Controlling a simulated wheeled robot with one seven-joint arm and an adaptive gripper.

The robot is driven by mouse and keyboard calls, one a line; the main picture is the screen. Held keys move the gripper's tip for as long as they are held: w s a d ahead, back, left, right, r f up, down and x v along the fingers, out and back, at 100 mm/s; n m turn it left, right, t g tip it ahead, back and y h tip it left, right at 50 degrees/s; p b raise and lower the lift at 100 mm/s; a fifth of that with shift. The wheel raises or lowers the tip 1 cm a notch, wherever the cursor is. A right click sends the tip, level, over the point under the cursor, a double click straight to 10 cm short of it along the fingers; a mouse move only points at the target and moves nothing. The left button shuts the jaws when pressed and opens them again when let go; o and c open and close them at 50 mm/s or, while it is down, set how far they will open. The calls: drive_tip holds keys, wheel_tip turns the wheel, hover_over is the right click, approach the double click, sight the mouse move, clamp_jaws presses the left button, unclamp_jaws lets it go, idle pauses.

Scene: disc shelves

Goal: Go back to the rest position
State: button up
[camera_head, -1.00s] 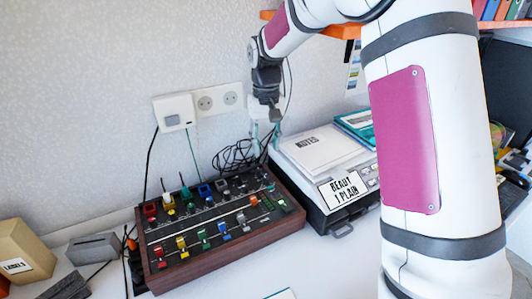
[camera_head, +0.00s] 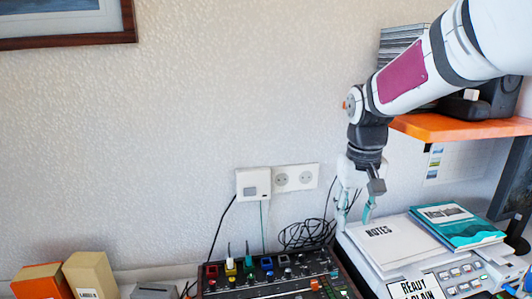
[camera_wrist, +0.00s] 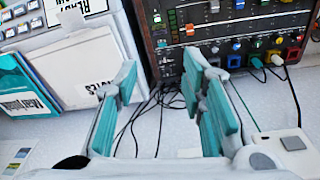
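My gripper (camera_head: 354,212) hangs at the end of my arm in front of the wall, near the far end of the mixer panel and beside the NOTES booklet. In the wrist view my gripper (camera_wrist: 165,105) shows its two teal-padded fingers spread apart, with nothing held between them. Behind the gap lie dark cables and the light surface. No object of the task shows apart from my arm and gripper.
A mixer panel (camera_head: 272,285) with coloured plugs stands at the bottom. The NOTES booklet (camera_head: 395,245) and a teal booklet (camera_head: 455,226) lie on a device to the right. An orange shelf (camera_head: 460,127) is above. Black cables (camera_head: 305,234) lie by the wall socket (camera_head: 295,178).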

drive_tip(key=s+r+t+p, duration=0.1)
drive_tip(key=s+r+p, duration=0.2)
drive_tip(key=s, duration=1.1)
drive_tip(key=s+r+t+p, duration=0.2)
drive_tip(key=s+r, duration=0.4)
drive_tip(key=s, duration=0.9)
drive_tip(key=shift+p, duration=0.45)
drive_tip(key=shift+s, duration=0.1)
